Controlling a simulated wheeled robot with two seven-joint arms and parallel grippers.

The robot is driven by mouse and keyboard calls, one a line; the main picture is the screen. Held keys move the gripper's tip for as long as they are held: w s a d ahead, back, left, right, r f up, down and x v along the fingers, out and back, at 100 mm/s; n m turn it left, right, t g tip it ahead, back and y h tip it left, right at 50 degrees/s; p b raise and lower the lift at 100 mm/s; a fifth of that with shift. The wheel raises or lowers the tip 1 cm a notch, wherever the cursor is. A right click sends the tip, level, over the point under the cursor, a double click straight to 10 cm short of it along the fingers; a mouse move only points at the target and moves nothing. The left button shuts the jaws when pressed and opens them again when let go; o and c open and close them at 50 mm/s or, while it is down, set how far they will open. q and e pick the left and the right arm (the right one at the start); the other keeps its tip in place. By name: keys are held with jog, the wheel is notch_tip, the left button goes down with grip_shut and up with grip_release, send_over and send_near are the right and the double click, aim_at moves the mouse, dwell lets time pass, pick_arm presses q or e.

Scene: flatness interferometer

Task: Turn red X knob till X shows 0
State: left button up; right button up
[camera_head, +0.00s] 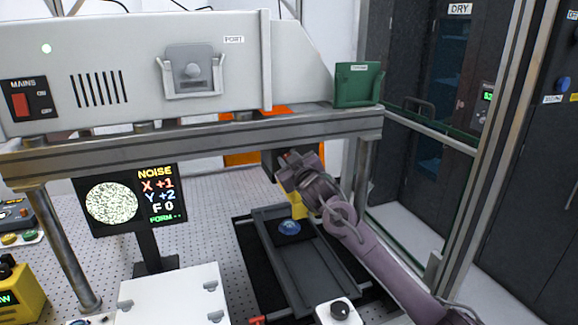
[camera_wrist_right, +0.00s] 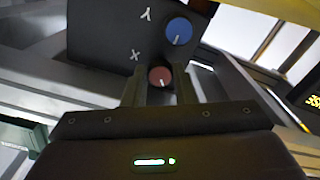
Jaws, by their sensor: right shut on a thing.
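The red X knob (camera_wrist_right: 160,77) shows in the right wrist view beside the letter X on a dark panel (camera_wrist_right: 110,32). Its white mark points down in the picture. My right gripper (camera_wrist_right: 160,92) is shut on this knob, one finger on each side. In the head view the gripper (camera_head: 290,172) is under the bench beam, and the knob is hidden there. The screen (camera_head: 128,199) shows NOISE, X +1, Y +2, F 0 and a speckled round image. My left gripper is not in view.
A blue knob (camera_wrist_right: 179,31) marked Y sits close above the red one. Below my right arm is a dark tray (camera_head: 305,265) with a blue round piece (camera_head: 289,228). A metal post (camera_head: 365,170) stands just right of the gripper. A white box (camera_head: 172,295) is at front left.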

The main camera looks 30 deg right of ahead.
jog(key=shift+n+b, duration=0.6)
jog(key=shift+n, duration=0.7)
jog(key=o, duration=1)
jog(key=shift+s+a+f+b, duration=0.15)
jog(key=shift+s+b, duration=0.25)
jog(key=shift+s, duration=0.05)
jog(key=b+v, duration=0.2)
jog(key=v, duration=0.4)
jog(key=shift+s+b, duration=0.1)
jog(key=shift+b, duration=0.3)
jog(key=shift+s, duration=0.4)
